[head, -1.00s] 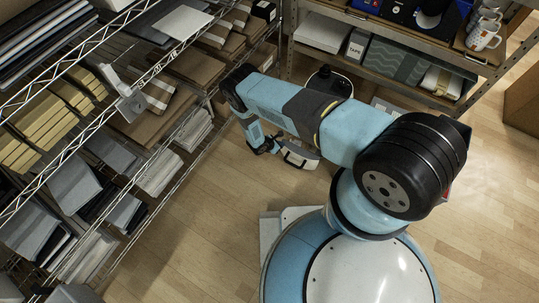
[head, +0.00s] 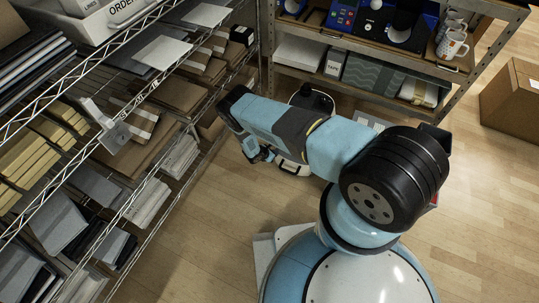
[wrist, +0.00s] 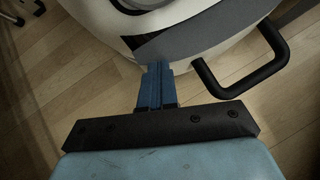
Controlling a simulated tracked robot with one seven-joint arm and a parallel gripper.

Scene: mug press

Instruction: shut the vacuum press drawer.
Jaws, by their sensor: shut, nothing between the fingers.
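The blue press (head: 345,17) with its control panel stands on the bench at the top of the head view, cut off by the picture edge. A black and blue tray-like part (head: 408,38) with a round pale piece lies at its right front; I cannot tell surely if this is the drawer or how far out it is. My gripper (head: 262,155) is low in front of the shelves, well below and left of the press. In the wrist view its blue fingers (wrist: 155,85) are shut with nothing between them. The press is not in the wrist view.
A white and dark rounded unit (head: 312,103) stands on the floor by my gripper. Wire racks (head: 150,95) with packed stock fill the left. Mugs (head: 453,44) stand at the bench's right end. A cardboard box (head: 512,100) is at right; floor between is clear.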

